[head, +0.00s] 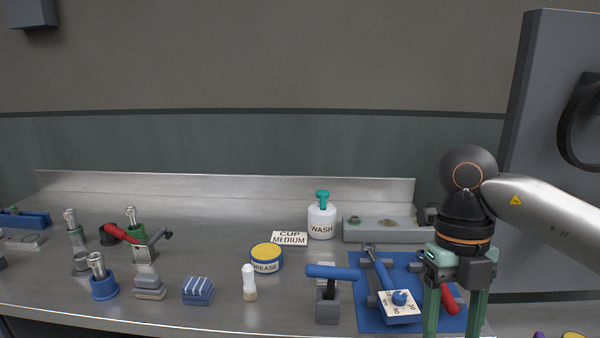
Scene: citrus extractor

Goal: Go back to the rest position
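My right gripper (455,312) hangs at the right of the head view, its green fingers pointing down and spread apart. It is in front of the blue mat (375,318) and hides part of it. A red handle (449,298) shows between the fingers, but I see nothing clearly gripped. The fingertips are cut off by the lower edge of the picture. My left gripper is not in view.
The steel bench (215,230) carries a WASH bottle (321,222), a GREASE tin (266,258), a CUP MEDIUM sign (289,239), a blue-handled tool (333,272) and a white dial block (398,307). Several metal fittings stand at left. A grey panel (545,80) rises at right.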

